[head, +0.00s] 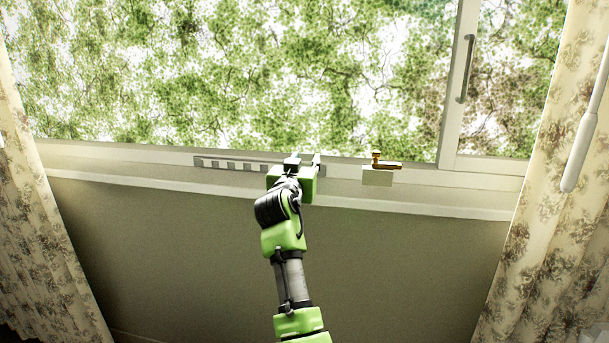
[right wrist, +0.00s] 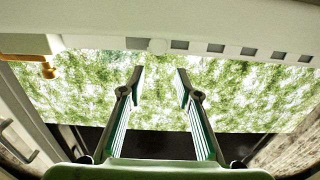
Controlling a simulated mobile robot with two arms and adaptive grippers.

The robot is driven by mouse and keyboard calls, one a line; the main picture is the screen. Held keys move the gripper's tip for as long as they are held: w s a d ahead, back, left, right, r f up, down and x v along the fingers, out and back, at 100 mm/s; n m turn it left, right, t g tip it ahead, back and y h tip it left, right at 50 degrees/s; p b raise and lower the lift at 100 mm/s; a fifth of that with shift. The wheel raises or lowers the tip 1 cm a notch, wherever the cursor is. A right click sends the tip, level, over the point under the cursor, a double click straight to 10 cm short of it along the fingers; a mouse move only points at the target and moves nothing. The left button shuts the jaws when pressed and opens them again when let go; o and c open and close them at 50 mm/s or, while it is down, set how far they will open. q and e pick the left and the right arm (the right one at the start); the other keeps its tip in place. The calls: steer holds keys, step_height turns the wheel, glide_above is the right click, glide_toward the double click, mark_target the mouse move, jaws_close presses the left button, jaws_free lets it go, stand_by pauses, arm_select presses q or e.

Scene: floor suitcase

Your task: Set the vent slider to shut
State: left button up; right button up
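The vent slider (head: 228,164) is a grey slotted strip along the bottom of the window frame. In the right wrist view the strip (right wrist: 232,49) runs across the top and shows several dark slots. A pale round knob (right wrist: 157,46) sits at the left of these slots; my gripper hides that spot in the head view. My right gripper (head: 302,161) is at the right end of the strip. In the right wrist view its fingers (right wrist: 160,75) are apart with nothing between them, and the knob lines up with the gap. My left gripper is not in view.
A brass latch (head: 382,161) on a white block (head: 377,177) stands right of my gripper. It also shows in the right wrist view (right wrist: 47,70). A sash handle (head: 466,68) is at the upper right. Floral curtains (head: 545,200) hang at both sides.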

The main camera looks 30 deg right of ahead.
step_height(320, 180, up, 6)
steer(key=shift+f, duration=0.1)
steer(key=shift+a+f, duration=0.1)
stand_by(0.5)
